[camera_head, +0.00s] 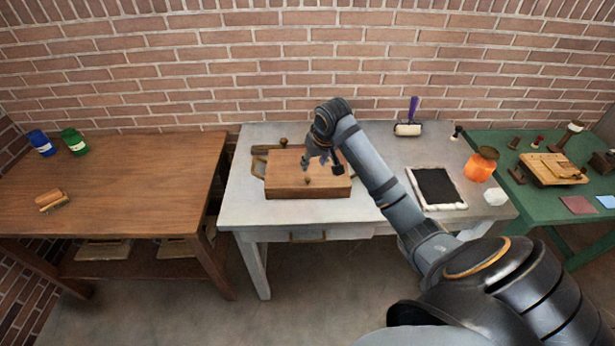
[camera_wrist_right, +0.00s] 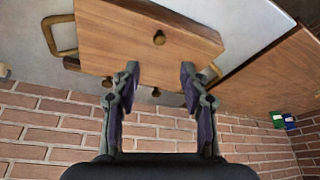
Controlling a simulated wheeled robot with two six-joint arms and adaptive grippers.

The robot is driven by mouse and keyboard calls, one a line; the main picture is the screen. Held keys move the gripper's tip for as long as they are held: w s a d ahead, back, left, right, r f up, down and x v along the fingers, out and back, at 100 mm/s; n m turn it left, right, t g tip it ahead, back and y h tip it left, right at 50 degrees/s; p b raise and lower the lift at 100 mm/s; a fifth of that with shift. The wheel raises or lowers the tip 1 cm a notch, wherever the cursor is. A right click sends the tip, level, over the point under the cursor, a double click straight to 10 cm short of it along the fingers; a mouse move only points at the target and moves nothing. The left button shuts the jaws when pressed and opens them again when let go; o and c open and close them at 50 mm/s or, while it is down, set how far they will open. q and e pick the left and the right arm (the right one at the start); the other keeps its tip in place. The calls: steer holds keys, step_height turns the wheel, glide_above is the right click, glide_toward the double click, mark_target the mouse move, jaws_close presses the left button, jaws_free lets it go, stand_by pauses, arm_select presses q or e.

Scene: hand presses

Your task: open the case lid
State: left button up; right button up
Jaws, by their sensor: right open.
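The wooden case (camera_head: 290,186) sits on the pale grey table, and its lid looks shut. A small dark knob (camera_head: 308,181) shows on it near the front edge. In the right wrist view the case (camera_wrist_right: 120,40) fills the upper middle, with its knob (camera_wrist_right: 159,38) ahead of the fingers. My right gripper (camera_head: 322,166) is over the back part of the case. In the right wrist view its two fingers (camera_wrist_right: 160,75) are apart with nothing between them. I cannot tell whether the fingertips touch the case. My left gripper is not in view.
A brass-coloured handle or frame (camera_head: 259,161) stands at the case's left. A dark inking slab (camera_head: 437,187), an orange jar (camera_head: 481,164) and a roller (camera_head: 408,128) are on the right of the grey table (camera_head: 245,205). A brick wall is close behind.

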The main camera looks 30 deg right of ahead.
mark_target(308, 178)
steer(key=p+x, duration=0.1)
steer(key=x, duration=0.9)
steer(key=shift+w+f, duration=0.1)
steer(key=shift+f, duration=0.3)
steer(key=shift+c, duration=0.5)
jaws_close()
